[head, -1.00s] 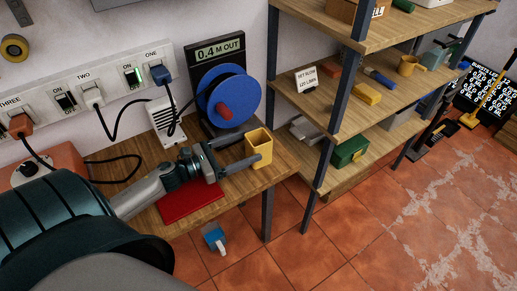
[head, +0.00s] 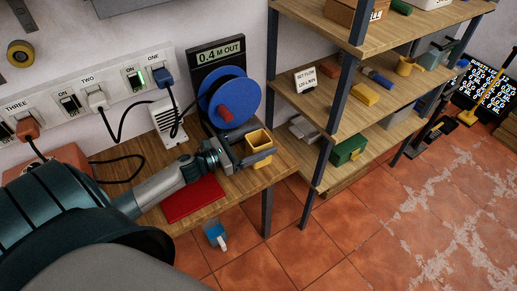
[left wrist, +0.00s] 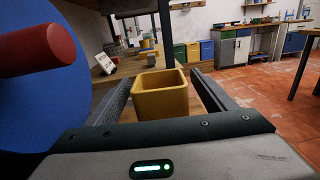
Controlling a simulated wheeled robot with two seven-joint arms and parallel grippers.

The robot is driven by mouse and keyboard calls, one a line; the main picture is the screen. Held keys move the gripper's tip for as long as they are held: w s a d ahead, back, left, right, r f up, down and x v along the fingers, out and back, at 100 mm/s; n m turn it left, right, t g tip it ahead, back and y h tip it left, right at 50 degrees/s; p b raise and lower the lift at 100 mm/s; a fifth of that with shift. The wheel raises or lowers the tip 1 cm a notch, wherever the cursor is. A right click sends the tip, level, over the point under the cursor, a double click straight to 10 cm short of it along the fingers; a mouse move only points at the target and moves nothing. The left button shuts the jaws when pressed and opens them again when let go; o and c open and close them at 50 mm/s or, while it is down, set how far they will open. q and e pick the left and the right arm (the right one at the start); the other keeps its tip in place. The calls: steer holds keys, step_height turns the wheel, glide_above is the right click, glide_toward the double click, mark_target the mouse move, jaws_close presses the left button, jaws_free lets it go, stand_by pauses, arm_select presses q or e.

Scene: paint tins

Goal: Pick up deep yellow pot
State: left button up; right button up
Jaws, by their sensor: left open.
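The deep yellow pot (head: 259,142) is a square, open-topped tin standing upright near the right end of the wooden bench. My left gripper (head: 256,152) is open at the pot, with one finger passing across its near side. In the left wrist view the pot (left wrist: 162,103) stands between the two dark spread fingers (left wrist: 163,92), with gaps seen on both sides. Its lower part is hidden by my gripper's body. My right gripper is not in view.
A blue cable reel (head: 228,100) on a black stand is close behind the gripper. A red mat (head: 193,199) lies on the bench (head: 236,188). Shelves (head: 385,129) with several items stand to the right. A blue object (head: 214,233) is below the bench front.

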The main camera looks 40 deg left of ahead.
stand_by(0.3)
arm_select(q)
steer(key=c, duration=1.2)
steer(key=shift+c, duration=0.2)
steer(key=shift+r, duration=0.15)
steer(key=shift+r+b, duration=0.3)
steer(key=shift+r, duration=0.25)
step_height(320, 180, up, 2)
steer(key=shift+r+b, duration=0.2)
steer(key=shift+b, duration=0.25)
steer(key=s+d+r+b, duration=0.1)
steer(key=s+d+r, duration=0.6)
steer(key=d, duration=0.2)
steer(key=shift+d, duration=0.15)
steer(key=shift+r, duration=0.1)
